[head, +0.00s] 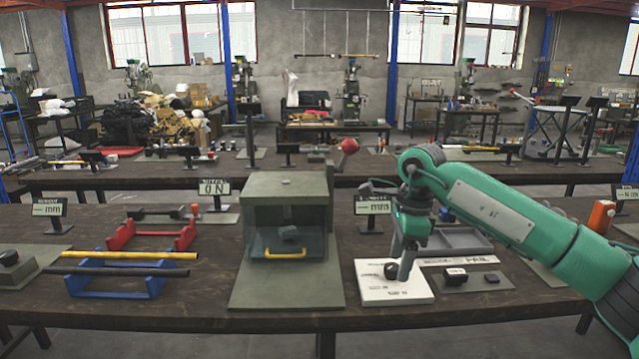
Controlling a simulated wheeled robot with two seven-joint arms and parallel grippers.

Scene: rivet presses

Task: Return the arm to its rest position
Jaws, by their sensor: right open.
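My right arm, green, reaches in from the right edge. My right gripper (399,268) points down over a white labelled board (394,290) on the bench. Its jaws are open. A small dark round knob (391,270) on the board is right by the fingertips; I cannot tell whether they touch it. My left gripper is not in view.
Left of the gripper stands a grey-green press box (285,190) with a red ball lever (349,146) and yellow handle (285,254). A grey tray (455,241) lies behind my arm. Blue (115,287) and red (150,239) racks stand left. Small dark blocks (456,277) lie right of the board.

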